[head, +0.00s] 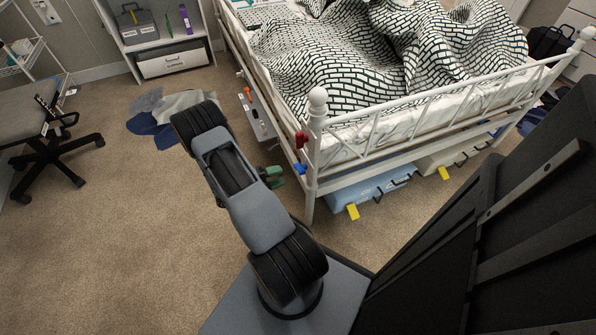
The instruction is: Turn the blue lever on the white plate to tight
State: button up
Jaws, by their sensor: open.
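A small blue lever (299,169) shows low at the near corner of the white bed, just left of the corner post. A red knob-like part (301,139) is above it. The white plate behind the blue lever is too small or edge-on to make out clearly. My gripper (273,177) shows as dark green fingers beside my arm, a little left of the blue lever and apart from it. It is open and appears empty. My own arm hides its wrist.
A pale panel with an orange part (248,93) is along the bed's side. Blue (370,190) and cream boxes with yellow tags are under the bed. Clothes (152,122) lie on the carpet. An office chair (45,125) stands left. Carpet at lower left is clear.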

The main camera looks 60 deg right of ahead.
aim_at(296, 170)
jog(key=b+x, duration=0.1)
jog(key=x, duration=0.7)
grip_shut()
dwell(0.4)
